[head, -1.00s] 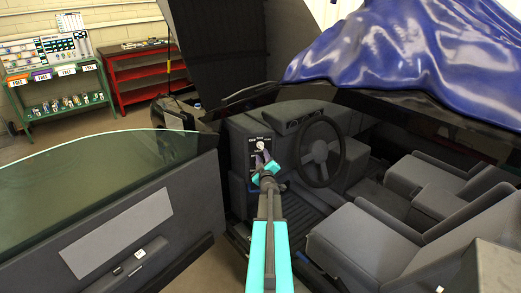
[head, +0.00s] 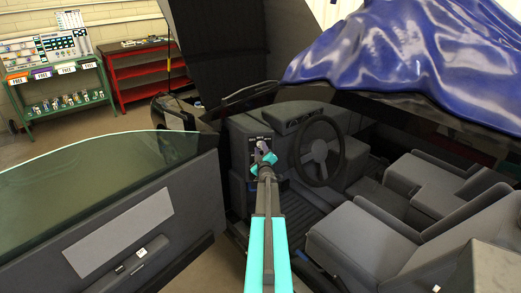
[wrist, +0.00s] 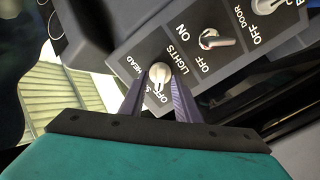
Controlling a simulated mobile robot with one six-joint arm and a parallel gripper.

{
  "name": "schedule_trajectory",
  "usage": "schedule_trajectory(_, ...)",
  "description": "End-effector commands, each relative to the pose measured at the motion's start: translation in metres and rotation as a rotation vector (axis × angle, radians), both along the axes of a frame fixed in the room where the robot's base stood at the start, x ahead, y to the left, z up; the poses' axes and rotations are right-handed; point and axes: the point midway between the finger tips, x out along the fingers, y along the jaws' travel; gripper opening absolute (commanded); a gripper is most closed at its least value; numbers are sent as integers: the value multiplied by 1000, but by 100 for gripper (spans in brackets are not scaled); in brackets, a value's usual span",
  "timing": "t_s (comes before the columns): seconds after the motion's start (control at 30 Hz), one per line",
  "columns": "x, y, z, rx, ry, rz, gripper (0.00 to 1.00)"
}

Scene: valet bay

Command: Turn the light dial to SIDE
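The light dial (wrist: 158,73) is a round pale knob on a dark panel (wrist: 132,52) in the wrist view. LIGHTS, HEAD and OFF are readable around it; a label starting with S is partly covered. My gripper (wrist: 159,80) has its two purple fingers apart, one on each side of the dial. I cannot tell whether they touch it. In the head view my gripper (head: 262,152) is at the panel left of the steering wheel, partly hiding the dial (head: 262,144).
A lever switch (wrist: 217,42) with ON and OFF marks sits right of the dial, and another control marked DOOR lies beyond. The steering wheel (head: 321,152) is right of my arm. The open car door (head: 120,215) stands to the left.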

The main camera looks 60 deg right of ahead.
Motion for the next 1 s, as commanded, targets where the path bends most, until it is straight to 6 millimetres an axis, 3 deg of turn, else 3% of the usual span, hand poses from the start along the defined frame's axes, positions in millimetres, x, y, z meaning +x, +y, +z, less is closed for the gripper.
schedule_trajectory(0.27,1,0,0,0,0,1,28)
schedule_trajectory(0.43,1,0,0,0,0,1,0)
schedule_trajectory(1.0,1,0,-1,54,-65,1,0)
